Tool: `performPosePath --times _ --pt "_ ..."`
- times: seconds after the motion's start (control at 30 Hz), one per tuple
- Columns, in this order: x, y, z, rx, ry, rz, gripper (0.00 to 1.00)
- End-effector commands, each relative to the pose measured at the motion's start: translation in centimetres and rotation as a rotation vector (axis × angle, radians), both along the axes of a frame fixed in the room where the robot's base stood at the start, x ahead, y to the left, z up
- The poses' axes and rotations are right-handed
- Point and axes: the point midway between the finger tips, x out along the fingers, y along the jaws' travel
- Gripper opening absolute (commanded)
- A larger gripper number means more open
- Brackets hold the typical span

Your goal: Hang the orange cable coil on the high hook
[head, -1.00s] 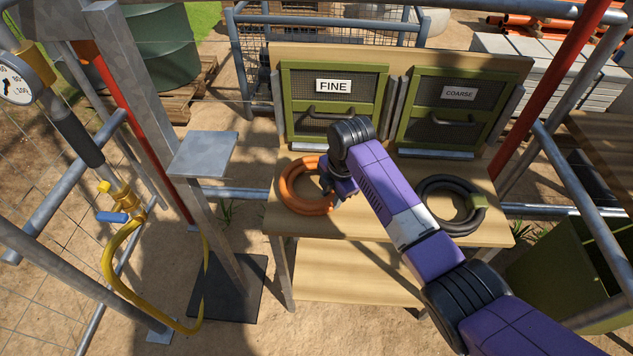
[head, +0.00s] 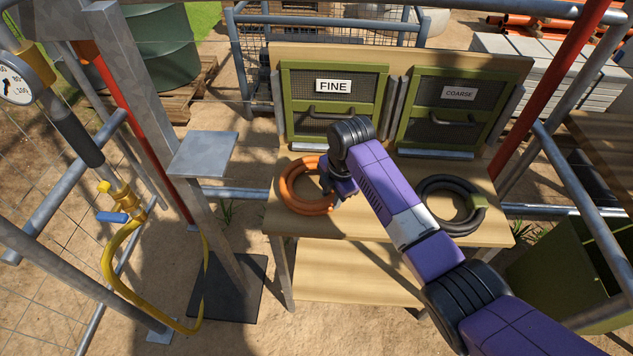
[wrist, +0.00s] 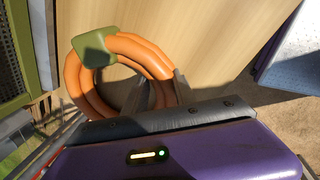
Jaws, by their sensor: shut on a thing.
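The orange cable coil (head: 297,203) lies on the left part of the wooden bench top, in front of the FINE panel. In the wrist view the coil (wrist: 72,78) shows a green block (wrist: 95,48) on its ring. My gripper (head: 337,188) is at the right side of the coil. In the wrist view my gripper (wrist: 160,92) is shut on the coil's near side, with its fingers astride the ring. No high hook can be made out in these views.
A black coil (head: 437,218) with a green block lies on the bench (head: 380,227) at the right. Green mesh panels marked FINE (head: 333,86) and COARSE (head: 459,93) stand behind. A metal post with a flat plate (head: 203,154) and a yellow hose (head: 118,275) are at the left.

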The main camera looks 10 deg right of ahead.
Motion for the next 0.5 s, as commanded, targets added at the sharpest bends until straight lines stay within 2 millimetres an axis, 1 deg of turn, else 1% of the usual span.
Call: performPosePath --times 0.33,0.5 --pt "0.2 0.0 0.6 0.001 -0.005 0.0 0.0" --pt "0.2 0.0 2.1 0.001 -0.007 0.001 0.0"
